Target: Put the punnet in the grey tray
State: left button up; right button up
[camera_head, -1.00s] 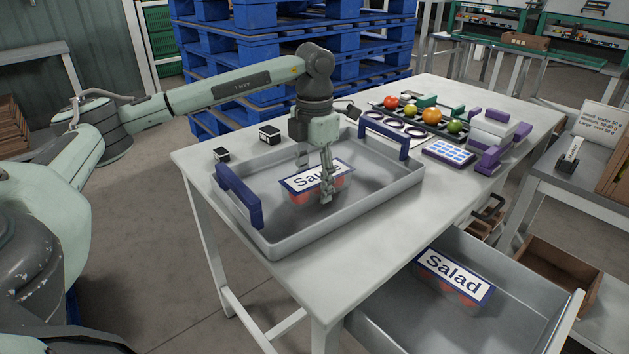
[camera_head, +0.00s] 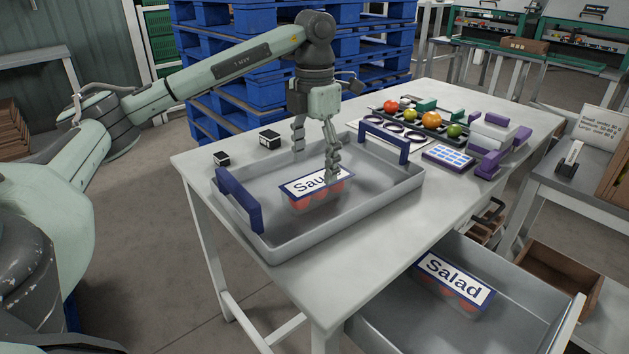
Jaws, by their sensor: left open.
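A punnet (camera_head: 318,197) of red fruit sits inside the grey tray (camera_head: 340,230), toward its middle left. Its white label with a blue border starts "Sau"; my finger covers the rest. The tray has two blue handles and stands on the table. My left gripper (camera_head: 316,165) is open above the punnet, fingers pointing down. One finger is beyond the punnet, the other overlaps the label's right end; I cannot tell if it touches. A second punnet (camera_head: 455,288), labelled "Salad", lies in a grey bin (camera_head: 400,330) below the table's right side. My right gripper is out of view.
A sorting rack with tomatoes (camera_head: 431,119), purple rings (camera_head: 413,135) and a purple-edged panel (camera_head: 448,155) are at the table's right. Blue pallets (camera_head: 250,95) stand behind. The table's front right is clear.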

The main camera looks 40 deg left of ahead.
aim_at(315, 181)
pick_arm(q)
notch_tip(315, 181, up, 5)
jog(key=shift+r, duration=0.6)
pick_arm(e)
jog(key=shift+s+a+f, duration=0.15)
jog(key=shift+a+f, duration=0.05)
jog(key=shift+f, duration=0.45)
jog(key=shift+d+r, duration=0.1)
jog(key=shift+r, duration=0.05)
